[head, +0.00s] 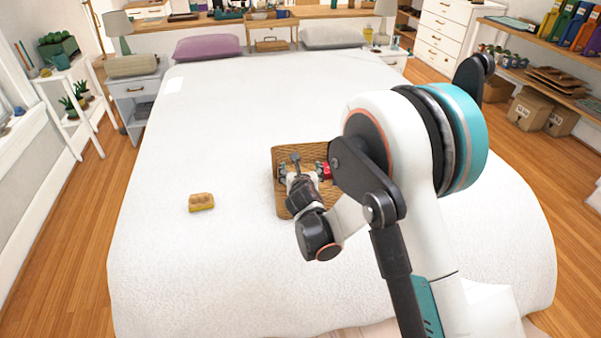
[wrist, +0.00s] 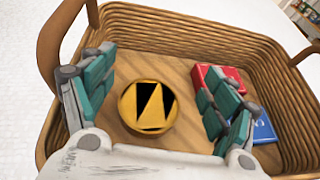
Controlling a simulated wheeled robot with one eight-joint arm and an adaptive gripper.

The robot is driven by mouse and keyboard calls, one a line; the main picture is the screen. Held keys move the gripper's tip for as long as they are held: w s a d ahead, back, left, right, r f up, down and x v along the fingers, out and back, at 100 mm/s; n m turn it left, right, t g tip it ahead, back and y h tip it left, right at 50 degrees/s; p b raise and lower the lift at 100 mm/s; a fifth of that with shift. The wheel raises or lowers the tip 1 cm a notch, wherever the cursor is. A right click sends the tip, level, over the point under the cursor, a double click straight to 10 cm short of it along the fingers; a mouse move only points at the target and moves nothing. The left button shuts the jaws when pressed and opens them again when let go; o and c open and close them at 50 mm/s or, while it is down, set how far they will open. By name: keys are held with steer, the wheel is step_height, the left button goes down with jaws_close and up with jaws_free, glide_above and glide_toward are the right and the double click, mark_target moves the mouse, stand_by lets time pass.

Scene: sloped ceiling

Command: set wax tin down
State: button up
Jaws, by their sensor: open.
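The wax tin is most likely the round yellow and black tin (wrist: 148,106) lying flat on the wooden floor of a wicker basket (wrist: 185,22) in the wrist view. My gripper (wrist: 158,100) is open, its teal-padded fingers spread on either side of the tin with visible gaps. In the head view the basket (head: 283,206) rests on the white bed, and my gripper (head: 303,172) is over it. The tin is hidden there behind my arm.
A red box (wrist: 218,78) and a blue box (wrist: 263,128) lie at the basket's right side, close to the right finger. A small yellow-and-tan block (head: 201,202) sits on the bed left of the basket. The bed (head: 190,270) is otherwise mostly clear.

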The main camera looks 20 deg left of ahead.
steer(key=p+v, duration=0.3)
steer(key=v, duration=0.8)
steer(key=shift+s+r+p, duration=0.15)
steer(key=shift+s+p, duration=0.15)
steer(key=shift+s, duration=0.05)
